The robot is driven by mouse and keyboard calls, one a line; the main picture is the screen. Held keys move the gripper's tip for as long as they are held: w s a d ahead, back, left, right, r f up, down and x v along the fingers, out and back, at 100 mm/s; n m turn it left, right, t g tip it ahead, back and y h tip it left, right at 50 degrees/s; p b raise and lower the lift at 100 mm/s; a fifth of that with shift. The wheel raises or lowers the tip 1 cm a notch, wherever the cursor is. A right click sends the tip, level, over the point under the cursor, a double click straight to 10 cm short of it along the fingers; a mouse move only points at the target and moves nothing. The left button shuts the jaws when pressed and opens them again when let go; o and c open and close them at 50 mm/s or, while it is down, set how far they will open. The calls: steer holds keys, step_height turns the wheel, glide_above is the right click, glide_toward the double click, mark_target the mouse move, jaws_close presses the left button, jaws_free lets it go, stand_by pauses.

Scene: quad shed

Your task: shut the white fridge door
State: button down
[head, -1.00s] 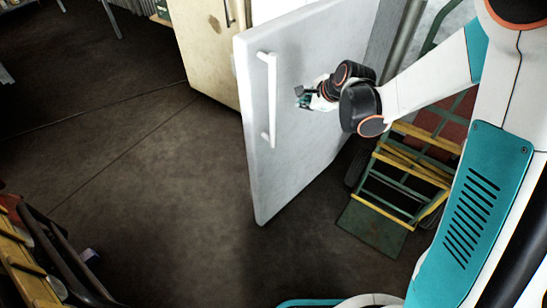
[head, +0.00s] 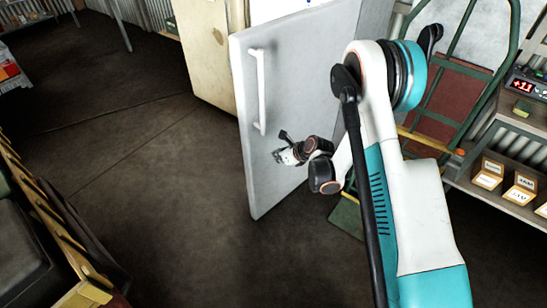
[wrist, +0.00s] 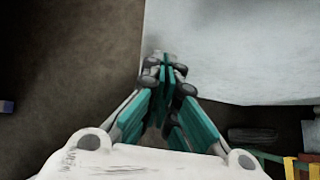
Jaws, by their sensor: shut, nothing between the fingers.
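The white fridge door (head: 285,95) stands ajar in the head view, its outer face towards me. A long white vertical handle (head: 258,92) runs along its left part. My gripper (head: 278,155) is shut and empty, in front of the outer face, low and to the right of the handle. In the wrist view the shut fingertips (wrist: 165,62) overlap the left edge of the pale door panel (wrist: 235,50). I cannot tell whether they touch it. The fridge's body is mostly hidden behind the door.
A cream cabinet (head: 205,45) stands behind the door. A green hand truck (head: 450,100) and a shelf with small boxes (head: 520,188) are at the right. A dark bench-like object (head: 30,250) is at the lower left. The floor (head: 150,150) between is clear.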

steer(key=b, duration=0.3)
glide_toward(256, 153)
step_height(256, 153, down, 4)
steer(key=shift+w+a+r+b, duration=0.2)
steer(key=shift+w+a+b, duration=0.1)
steer(key=shift+w+a, duration=0.25)
steer(key=shift+w+a+r+b, duration=0.2)
steer(key=shift+w+a+b, duration=0.1)
steer(key=shift+w+a, duration=0.25)
steer(key=shift+a, duration=0.15)
